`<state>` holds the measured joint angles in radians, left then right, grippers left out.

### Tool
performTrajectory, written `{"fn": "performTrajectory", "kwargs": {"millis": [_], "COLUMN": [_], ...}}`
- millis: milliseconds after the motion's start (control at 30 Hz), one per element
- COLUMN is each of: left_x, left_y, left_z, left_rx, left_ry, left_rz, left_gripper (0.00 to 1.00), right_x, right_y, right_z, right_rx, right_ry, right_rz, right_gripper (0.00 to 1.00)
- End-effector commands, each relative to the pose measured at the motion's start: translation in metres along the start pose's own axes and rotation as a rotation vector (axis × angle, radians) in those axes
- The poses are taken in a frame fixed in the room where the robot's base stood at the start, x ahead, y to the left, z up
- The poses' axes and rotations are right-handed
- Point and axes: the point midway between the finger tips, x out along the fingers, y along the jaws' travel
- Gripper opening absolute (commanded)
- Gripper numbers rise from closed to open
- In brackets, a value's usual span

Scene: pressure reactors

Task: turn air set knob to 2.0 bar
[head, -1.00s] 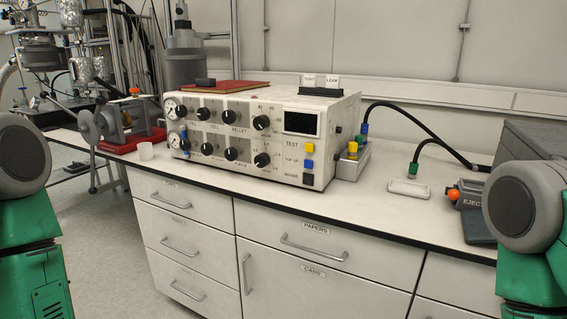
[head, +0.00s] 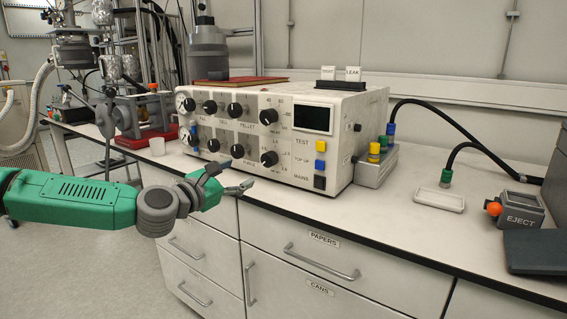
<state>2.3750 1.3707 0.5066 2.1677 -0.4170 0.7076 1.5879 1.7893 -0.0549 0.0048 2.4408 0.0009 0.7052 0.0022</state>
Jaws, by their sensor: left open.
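A white control box (head: 325,160) stands on the bench with two rows of black knobs on its front. Large knobs sit at the right end of the upper row (head: 268,116) and the lower row (head: 269,158), each with small numbers around it. I cannot read which is the air set knob. My left gripper (head: 236,176) is open and empty in front of the bench edge, just below and left of the lower right knob, apart from the panel. My right gripper is not in view.
A white tray (head: 440,199) and an eject unit (head: 518,210) lie farther right. Bench between is clear.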

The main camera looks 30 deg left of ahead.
Motion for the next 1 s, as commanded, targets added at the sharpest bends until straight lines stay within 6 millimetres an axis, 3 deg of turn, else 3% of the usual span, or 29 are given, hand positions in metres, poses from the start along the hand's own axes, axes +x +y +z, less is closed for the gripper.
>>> {"fn": "performTrajectory", "kwargs": {"millis": [600,800,1000], "left_x": [0.113,0.13,0.132], "left_y": [-0.003,-0.002,-0.001], "left_z": [-0.003,-0.002,-0.002], "left_rx": [0.008,0.005,0.003], "left_ry": [0.002,0.001,0.002], "left_rz": [-0.005,-0.004,-0.004], "left_gripper": [0.56,0.56,0.56], "right_x": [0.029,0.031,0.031], "right_y": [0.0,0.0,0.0], "right_z": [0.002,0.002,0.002], "right_rx": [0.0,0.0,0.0], "right_ry": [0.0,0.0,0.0], "right_rz": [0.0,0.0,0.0], "right_gripper": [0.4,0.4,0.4]}}
